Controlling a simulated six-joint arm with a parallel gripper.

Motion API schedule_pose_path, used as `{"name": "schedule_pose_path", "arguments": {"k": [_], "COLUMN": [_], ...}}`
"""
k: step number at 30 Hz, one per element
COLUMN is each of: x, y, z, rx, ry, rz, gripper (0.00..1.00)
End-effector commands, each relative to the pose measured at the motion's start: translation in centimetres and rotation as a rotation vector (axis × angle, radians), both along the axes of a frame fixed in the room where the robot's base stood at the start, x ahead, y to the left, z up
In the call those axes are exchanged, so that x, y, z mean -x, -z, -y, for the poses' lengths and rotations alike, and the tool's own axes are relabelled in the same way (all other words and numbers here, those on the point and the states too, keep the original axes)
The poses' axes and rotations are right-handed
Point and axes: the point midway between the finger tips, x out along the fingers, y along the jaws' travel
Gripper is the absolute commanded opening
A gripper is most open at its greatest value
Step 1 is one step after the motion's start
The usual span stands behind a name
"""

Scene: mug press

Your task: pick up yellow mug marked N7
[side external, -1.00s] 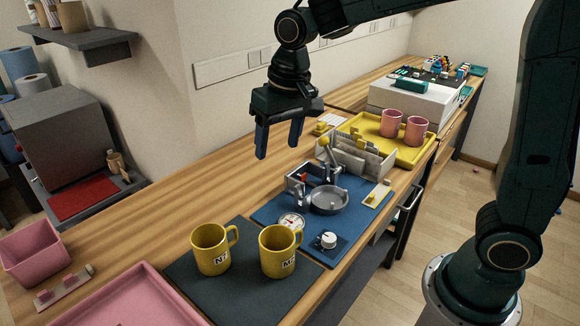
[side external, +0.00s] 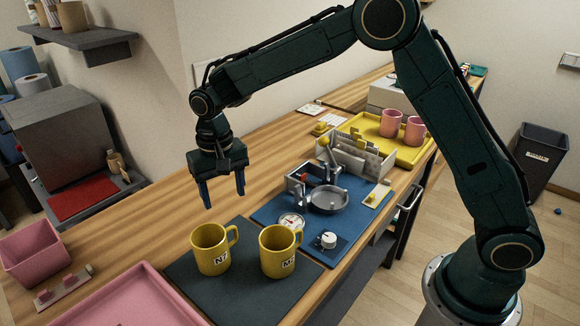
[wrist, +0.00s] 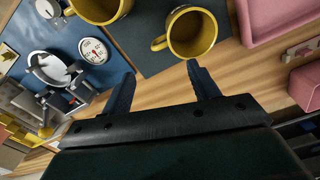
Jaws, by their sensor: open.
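The yellow mug marked N7 (side external: 211,250) stands upright on a dark grey mat (side external: 237,294), its handle towards the back right. In the wrist view it is the mug (wrist: 192,34) nearer the pink tray, at the top middle, with its open mouth showing and its handle to the left. A second yellow mug (side external: 278,252), whose label seems to start with M, stands to its right and is cut off at the top of the wrist view (wrist: 98,8). My gripper (side external: 224,198) is open and empty, fingers down, above and behind the N7 mug.
A blue mat (side external: 268,210) with a metal press (side external: 328,198) and dial lies to the right. A pink tray (side external: 125,300) and a pink bin (side external: 30,250) are at the left. A yellow tray (side external: 415,156) holds pink cups. Bare wood lies behind the mugs.

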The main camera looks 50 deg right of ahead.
Motion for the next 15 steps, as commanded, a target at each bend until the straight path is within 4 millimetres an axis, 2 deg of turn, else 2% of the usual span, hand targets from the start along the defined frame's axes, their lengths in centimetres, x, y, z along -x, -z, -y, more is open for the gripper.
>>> {"name": "schedule_pose_path", "arguments": {"k": [8,15], "x": [0.0,0.1], "y": [1.8,5.3], "z": [0.0,0.0], "rx": [0.001,0.001], "ry": [0.0,0.0], "rz": [-0.003,-0.003], "gripper": [0.6,0.6]}}
